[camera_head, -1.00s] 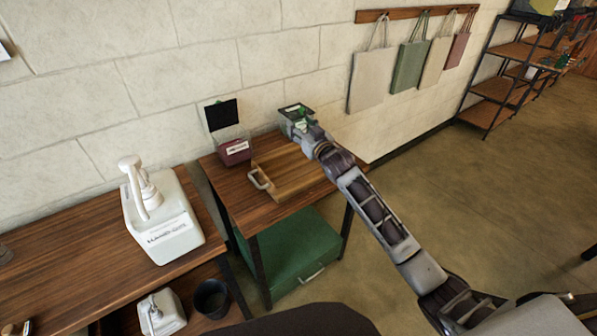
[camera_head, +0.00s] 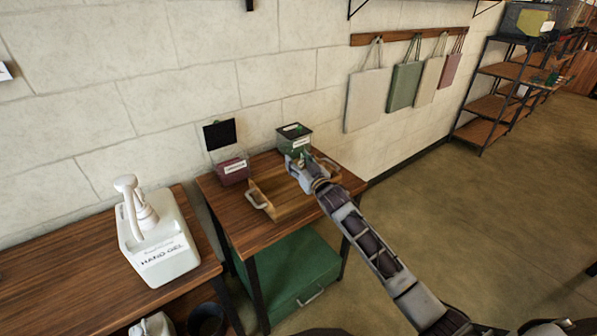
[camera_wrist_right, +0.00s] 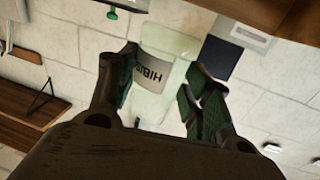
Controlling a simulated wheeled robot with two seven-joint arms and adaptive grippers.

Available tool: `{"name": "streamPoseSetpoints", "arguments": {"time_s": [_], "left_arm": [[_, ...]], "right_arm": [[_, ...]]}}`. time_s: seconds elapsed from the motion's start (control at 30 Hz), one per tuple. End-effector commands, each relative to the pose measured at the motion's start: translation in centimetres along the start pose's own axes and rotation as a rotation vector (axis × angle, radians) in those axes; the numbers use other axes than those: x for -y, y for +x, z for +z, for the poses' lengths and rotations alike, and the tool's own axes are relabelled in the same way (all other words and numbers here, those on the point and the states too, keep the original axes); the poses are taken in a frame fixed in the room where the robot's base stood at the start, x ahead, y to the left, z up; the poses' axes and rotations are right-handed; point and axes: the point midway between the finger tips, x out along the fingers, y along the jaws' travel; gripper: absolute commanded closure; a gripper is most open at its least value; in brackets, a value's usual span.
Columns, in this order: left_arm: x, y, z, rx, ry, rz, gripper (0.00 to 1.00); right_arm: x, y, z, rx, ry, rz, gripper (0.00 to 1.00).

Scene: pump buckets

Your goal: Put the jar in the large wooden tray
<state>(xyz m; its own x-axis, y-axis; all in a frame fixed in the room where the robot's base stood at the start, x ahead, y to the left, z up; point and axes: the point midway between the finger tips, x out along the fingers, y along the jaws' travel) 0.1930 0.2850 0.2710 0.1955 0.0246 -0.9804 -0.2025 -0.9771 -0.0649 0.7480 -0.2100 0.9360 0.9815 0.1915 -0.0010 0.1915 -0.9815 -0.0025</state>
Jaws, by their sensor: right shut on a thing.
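The large wooden tray (camera_head: 287,207) with pale handles lies on the wooden side table in the head view. My right gripper (camera_head: 300,162) is over the back part of the tray. In the right wrist view, my right gripper (camera_wrist_right: 160,85) is shut on a pale, see-through jar (camera_wrist_right: 165,48) with a grey label. The jar sits between the green-padded fingers. In the head view, the gripper and arm hide most of the jar, and I cannot tell its height above the tray. My left gripper is not in view.
A green bin (camera_head: 292,137) stands behind the tray, close to my gripper. A dark red bin (camera_head: 233,171) with a raised black lid stands to its left. A white hand-gel pump bottle (camera_head: 160,250) is on the left table. The wall is close behind.

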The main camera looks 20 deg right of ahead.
Motion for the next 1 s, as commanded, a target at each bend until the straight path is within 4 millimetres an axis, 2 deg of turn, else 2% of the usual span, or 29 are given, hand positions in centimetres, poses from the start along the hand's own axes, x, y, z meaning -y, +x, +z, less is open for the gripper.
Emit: {"name": "streamPoseSetpoints", "arguments": {"time_s": [0.23, 0.43, 0.63, 1.0], "left_arm": [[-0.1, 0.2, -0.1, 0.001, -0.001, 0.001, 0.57], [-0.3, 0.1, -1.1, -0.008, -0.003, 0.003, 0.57], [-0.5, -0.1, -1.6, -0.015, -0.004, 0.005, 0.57], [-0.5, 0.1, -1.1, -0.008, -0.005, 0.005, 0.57]], "right_arm": [[0.0, 0.0, 1.8, 0.000, 0.000, 0.000, 0.85], [0.0, 0.0, 3.5, -0.002, 0.000, 0.000, 0.85], [0.0, 0.0, 3.6, -0.003, 0.000, -0.001, 0.85], [0.0, 0.0, 4.0, -0.003, 0.000, -0.001, 0.85]]}}
